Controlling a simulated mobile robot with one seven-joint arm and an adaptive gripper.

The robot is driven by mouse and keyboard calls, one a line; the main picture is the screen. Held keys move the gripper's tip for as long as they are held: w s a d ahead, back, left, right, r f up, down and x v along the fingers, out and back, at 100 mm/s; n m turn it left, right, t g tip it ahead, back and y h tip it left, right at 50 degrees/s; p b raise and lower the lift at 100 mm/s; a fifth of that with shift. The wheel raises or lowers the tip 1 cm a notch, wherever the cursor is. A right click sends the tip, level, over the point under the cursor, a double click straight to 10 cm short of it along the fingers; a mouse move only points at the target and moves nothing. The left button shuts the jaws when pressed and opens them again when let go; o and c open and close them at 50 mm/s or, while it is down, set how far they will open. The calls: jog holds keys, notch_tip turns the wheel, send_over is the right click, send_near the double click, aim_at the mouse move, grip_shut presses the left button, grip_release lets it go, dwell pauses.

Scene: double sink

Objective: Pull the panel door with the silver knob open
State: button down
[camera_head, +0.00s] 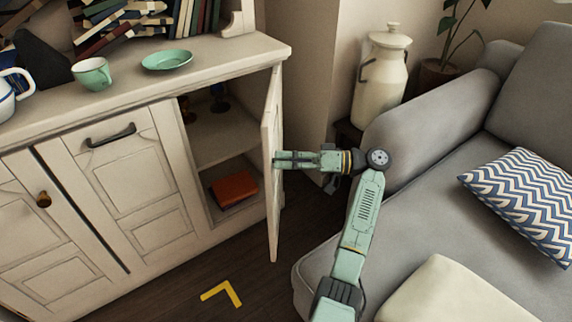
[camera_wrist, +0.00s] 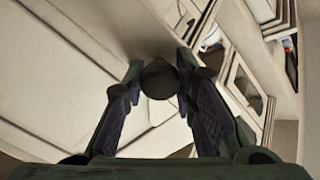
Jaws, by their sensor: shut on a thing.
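The cream panel door (camera_head: 271,115) at the right end of the cabinet stands wide open, seen nearly edge-on in the head view. My gripper (camera_head: 277,160) reaches it from the right, at about mid-height. In the wrist view a round knob (camera_wrist: 159,80) sits between the two fingers of my gripper (camera_wrist: 160,76), and they are shut on it. The knob looks dark there, so its silver colour cannot be confirmed. In the head view the knob is hidden by the gripper. The opened compartment (camera_head: 222,135) shows a shelf.
A red-orange book-like object (camera_head: 234,189) lies in the lower compartment. A green cup (camera_head: 92,74) and a green dish (camera_head: 167,60) stand on the cabinet top. The grey sofa (camera_head: 420,190) is close to my arm on the right. Bare floor (camera_head: 265,288) lies in front of the cabinet.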

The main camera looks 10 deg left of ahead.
jog(key=shift+w+d+g, duration=0.15)
jog(key=shift+d+g, duration=0.25)
jog(key=shift+d, duration=0.1)
jog(key=c, duration=1.3)
grip_release()
jog(key=shift+r, duration=0.1)
send_near(271, 128)
jog(key=a, duration=0.1)
jog(key=s+a, duration=0.1)
jog(key=a, duration=0.3)
jog(key=shift+s+a+r, duration=0.1)
jog(key=shift+s+r, duration=0.1)
jog(key=shift+r, duration=0.1)
jog(key=shift+c, duration=0.2)
